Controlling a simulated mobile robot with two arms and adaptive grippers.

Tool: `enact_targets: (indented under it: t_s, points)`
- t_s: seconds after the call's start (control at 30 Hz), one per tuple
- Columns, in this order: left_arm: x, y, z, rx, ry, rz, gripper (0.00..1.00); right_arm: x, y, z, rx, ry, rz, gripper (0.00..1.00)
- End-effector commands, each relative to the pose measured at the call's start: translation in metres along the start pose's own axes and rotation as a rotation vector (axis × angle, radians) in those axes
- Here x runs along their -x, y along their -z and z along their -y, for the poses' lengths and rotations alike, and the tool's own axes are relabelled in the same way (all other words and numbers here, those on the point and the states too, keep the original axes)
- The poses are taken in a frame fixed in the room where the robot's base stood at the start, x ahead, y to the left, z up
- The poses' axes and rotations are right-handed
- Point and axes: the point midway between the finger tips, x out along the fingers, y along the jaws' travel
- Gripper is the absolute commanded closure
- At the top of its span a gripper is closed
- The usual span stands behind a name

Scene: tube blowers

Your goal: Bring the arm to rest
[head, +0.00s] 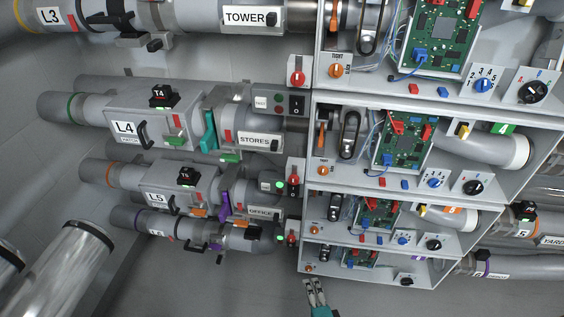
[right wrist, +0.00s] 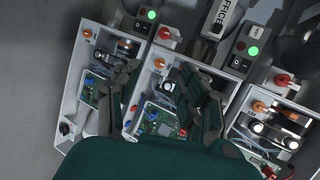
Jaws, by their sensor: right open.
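My right gripper (head: 315,290) shows at the bottom of the head view, just below the lowest blower cabinet (head: 380,263). In the right wrist view my right gripper (right wrist: 160,92) has its two dark fingers apart with nothing between them. Behind the fingers is an open cabinet (right wrist: 123,108) with a green circuit board. I cannot tell whether the fingers touch the cabinet. My left gripper is not in view.
Stacked open cabinets with boards, knobs and levers fill the right side. Pipes labelled L4 (head: 124,128) and L5 (head: 154,198) run in from the left. Shiny cylinders (head: 68,265) stand at the lower left. The floor (head: 200,295) at the bottom middle is clear.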

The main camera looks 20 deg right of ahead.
Motion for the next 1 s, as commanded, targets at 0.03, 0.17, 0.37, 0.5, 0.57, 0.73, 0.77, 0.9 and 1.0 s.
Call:
enact_targets:
  t_s: [0.03,0.17,0.37,0.5,0.57,0.73,0.77,0.9,1.0]
  points:
    - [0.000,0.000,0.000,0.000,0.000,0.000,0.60,0.000,0.000,0.000,0.000,0.000,0.000,0.58]
    - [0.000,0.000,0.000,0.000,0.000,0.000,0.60,0.002,-0.002,-0.013,0.052,-0.029,0.015,0.58]
    - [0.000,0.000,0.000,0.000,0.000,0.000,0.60,0.030,-0.008,-0.113,0.504,-0.250,0.182,0.58]
    - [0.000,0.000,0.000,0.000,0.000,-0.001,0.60,0.079,0.005,-0.208,0.945,-0.449,0.406,0.58]
    - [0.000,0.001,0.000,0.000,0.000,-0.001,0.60,0.104,0.017,-0.243,1.116,-0.522,0.513,0.58]
    - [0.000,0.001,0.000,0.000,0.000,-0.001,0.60,0.170,0.054,-0.311,1.484,-0.668,0.797,0.58]
    - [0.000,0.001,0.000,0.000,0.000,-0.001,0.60,0.179,0.060,-0.319,1.527,-0.685,0.838,0.58]
    - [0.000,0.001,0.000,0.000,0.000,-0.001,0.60,0.206,0.077,-0.338,1.654,-0.729,0.963,0.58]
    - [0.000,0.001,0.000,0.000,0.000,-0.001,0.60,0.211,0.081,-0.342,1.679,-0.737,0.990,0.58]
